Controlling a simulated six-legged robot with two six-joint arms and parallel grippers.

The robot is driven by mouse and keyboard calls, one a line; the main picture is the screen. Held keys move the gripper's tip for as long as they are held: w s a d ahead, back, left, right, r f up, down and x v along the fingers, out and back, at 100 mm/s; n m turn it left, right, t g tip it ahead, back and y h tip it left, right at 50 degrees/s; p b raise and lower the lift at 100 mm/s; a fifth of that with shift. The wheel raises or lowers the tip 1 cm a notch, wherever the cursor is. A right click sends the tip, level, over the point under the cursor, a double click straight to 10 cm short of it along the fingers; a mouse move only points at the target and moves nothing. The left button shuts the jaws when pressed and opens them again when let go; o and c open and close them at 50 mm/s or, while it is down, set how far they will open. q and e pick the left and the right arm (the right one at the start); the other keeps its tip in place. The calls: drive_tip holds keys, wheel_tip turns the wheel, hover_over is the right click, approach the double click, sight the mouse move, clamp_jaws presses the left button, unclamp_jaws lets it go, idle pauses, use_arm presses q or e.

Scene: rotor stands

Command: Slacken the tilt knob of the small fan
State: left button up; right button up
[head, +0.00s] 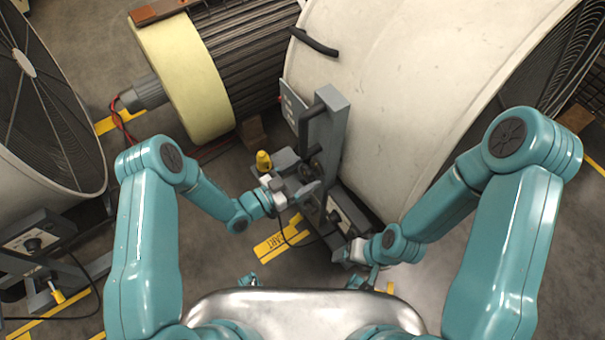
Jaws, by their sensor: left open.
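A large white drum fan (400,90) fills the upper right, and a second, smaller-looking drum fan (45,195) stands at the left edge. I cannot tell for sure which one is the small fan. A grey upright bracket (325,135) stands against the white drum, with dark round parts on its near side; no tilt knob can be made out clearly there. My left gripper (306,190) is open beside this bracket, and I cannot tell whether it touches. My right gripper (350,254) is low near the bracket's foot; its fingers are too small to read.
A yellow knob-like piece (264,161) stands left of the bracket. A grey control box (35,235) and a yellow-handled part (57,297) are at lower left. A cream-ended ribbed motor (180,80) lies behind. Cables and yellow markings (280,243) are on the floor.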

use_arm(q)
drive_tip(key=shift+d, duration=0.1)
drive_tip(key=c, duration=1.1)
drive_tip(key=shift+o, duration=0.2)
